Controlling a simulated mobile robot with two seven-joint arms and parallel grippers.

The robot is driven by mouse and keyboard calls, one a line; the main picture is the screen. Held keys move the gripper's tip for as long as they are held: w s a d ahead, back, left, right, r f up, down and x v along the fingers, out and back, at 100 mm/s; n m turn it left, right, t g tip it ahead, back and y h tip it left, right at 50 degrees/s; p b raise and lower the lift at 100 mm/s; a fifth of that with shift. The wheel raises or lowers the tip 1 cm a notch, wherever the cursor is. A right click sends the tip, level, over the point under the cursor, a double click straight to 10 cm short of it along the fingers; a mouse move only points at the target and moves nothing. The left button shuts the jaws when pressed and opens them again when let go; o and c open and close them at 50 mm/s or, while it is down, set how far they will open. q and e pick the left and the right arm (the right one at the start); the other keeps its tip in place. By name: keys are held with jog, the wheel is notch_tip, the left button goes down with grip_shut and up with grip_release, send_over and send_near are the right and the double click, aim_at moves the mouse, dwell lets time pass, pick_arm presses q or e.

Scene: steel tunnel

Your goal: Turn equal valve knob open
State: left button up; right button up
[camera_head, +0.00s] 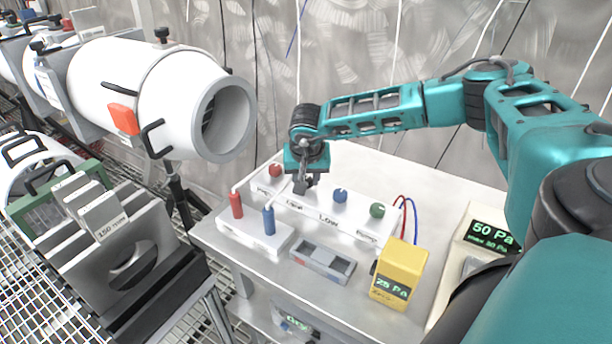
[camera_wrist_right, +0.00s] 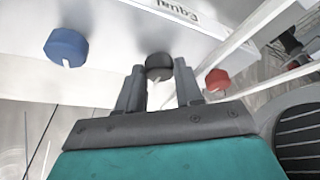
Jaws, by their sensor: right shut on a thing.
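The valve panel (camera_head: 325,215) is a long white strip with several coloured knobs and printed labels. My right gripper (camera_head: 304,186) reaches down to it between the red and blue knobs. In the right wrist view the dark equal valve knob (camera_wrist_right: 158,67) sits between the two fingertips of the right gripper (camera_wrist_right: 159,82), with a label reading "Equal" (camera_wrist_right: 178,12) beyond it. The gripper is shut on this knob. In the head view the gripper mostly hides the knob. My left gripper is not in view.
The red knob (camera_head: 275,170) and blue knob (camera_head: 340,195) flank the gripper closely; a green knob (camera_head: 377,210) is farther right. In front stand a white box (camera_head: 250,235) with red and blue plugs, a grey tray (camera_head: 323,263) and a yellow gauge (camera_head: 398,272) reading 25 Pa.

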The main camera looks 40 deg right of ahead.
jog(key=shift+m, duration=0.3)
jog(key=shift+a+m+g, duration=0.1)
jog(key=shift+m+g, duration=0.2)
jog(key=shift+m, duration=0.2)
jog(key=m+g+h, duration=0.1)
jog(key=m, duration=0.2)
jog(key=shift+w+p, duration=0.15)
jog(key=shift+p, duration=0.25)
jog(key=m+g, duration=0.1)
jog(key=m, duration=0.3)
jog(key=shift+w+m+g, duration=0.15)
jog(key=shift+m+g, duration=0.25)
jog(key=m, duration=0.2)
jog(key=m+g, duration=0.1)
jog(key=m, duration=0.1)
jog(key=shift+w+g, duration=0.1)
jog(key=shift+g, duration=0.2)
jog(key=shift+m+g, duration=0.7)
jog(key=shift+m, duration=1.5)
jog(key=shift+y, duration=0.3)
jog(key=shift+w, duration=0.1)
jog(key=o, duration=1)
